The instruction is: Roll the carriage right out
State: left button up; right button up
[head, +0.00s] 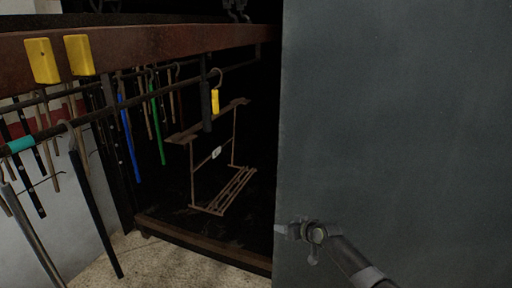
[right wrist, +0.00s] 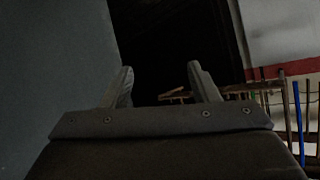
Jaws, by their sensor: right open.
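The carriage (head: 222,198) is a brown metal frame with a slatted bottom shelf and a small white label. It hangs in the dark opening from a hook with a yellow tag (head: 214,101), below the rail (head: 240,68). My right gripper (head: 292,230) is low at the left edge of the grey panel, right of the carriage and apart from it. In the right wrist view its two fingers (right wrist: 162,86) are open and empty, and part of a brown frame shows beyond them. My left gripper is out of view.
The grey panel (head: 400,120) fills the right side and hides what lies behind it. A rust-red beam (head: 140,55) with two yellow blocks crosses above. Several rods, including a blue one (head: 129,130) and a green one (head: 157,120), hang at left. A brown sill (head: 200,243) edges the opening.

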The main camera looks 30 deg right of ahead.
jog(key=w+a+r+n+t+y+b, duration=0.1)
jog(key=w+a+r+n+t+y, duration=0.15)
jog(key=r, duration=1.05)
jog(key=w+a+r+n+t+y+b, duration=0.1)
jog(key=w+a+r+y, duration=0.15)
jog(key=r, duration=1.05)
jog(key=s+a+r+n+g+y, duration=0.1)
jog(key=s+a+r+n+y, duration=0.25)
jog(key=r, duration=0.55)
jog(key=s+a+r+n+y, duration=0.25)
jog(key=a+r, duration=0.25)
jog(key=r, duration=0.4)
jog(key=p, duration=0.4)
send_over(208, 131)
jog(key=d, duration=0.2)
jog(key=shift+s+r+h, duration=0.1)
jog(key=shift+s+h, duration=0.2)
jog(key=shift+s, duration=0.15)
jog(key=shift+w+a, duration=0.1)
jog(key=shift+x, duration=1.15)
